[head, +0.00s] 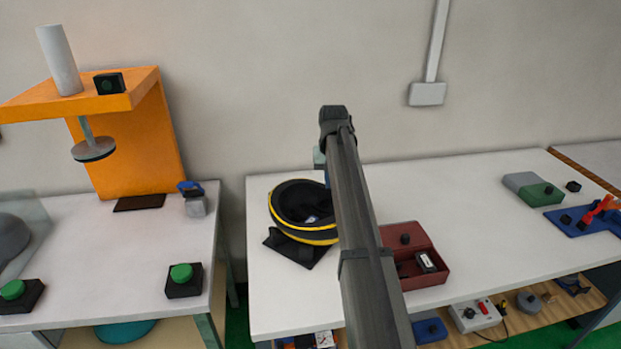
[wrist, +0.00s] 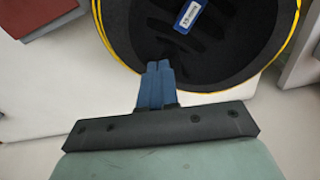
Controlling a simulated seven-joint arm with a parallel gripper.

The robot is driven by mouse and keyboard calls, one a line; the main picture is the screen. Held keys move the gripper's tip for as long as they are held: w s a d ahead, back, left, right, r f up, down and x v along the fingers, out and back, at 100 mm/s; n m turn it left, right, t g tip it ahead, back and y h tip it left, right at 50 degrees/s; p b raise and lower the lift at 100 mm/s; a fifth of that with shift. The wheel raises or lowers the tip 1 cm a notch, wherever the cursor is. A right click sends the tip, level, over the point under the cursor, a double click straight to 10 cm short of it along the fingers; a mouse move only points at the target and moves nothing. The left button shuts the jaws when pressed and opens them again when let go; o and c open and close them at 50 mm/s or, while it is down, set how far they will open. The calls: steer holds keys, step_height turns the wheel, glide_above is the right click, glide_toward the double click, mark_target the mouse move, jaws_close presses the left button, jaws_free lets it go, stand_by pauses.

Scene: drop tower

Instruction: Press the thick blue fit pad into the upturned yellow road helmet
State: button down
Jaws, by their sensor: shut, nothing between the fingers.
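The yellow helmet (head: 275,226) lies upturned on a black mat (head: 283,244) on the white table, its dark hollow facing up. It fills the top of the wrist view, with a yellow rim (wrist: 106,38) and black lining. A small blue piece with a white label (wrist: 188,16), seemingly the blue fit pad, lies inside the hollow; whether it is fully seated I cannot tell. My gripper (wrist: 158,66) is shut and empty, its blue fingertips at the near rim in the wrist view. In the head view my arm hides most of it.
An open red box (head: 432,248) with a black and white item stands right of the helmet. A grey and green block (head: 535,190) and a blue fixture (head: 588,220) are farther right. An orange press stand (head: 140,150) and green buttons (head: 182,274) are on the left table.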

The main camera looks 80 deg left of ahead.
steer(key=r+n+h, duration=0.1)
glide_above(310, 222)
steer(key=shift+f, duration=6.55)
steer(key=shift+f, duration=0.3)
step_height(310, 222, up, 12)
steer(key=shift+d, duration=0.1)
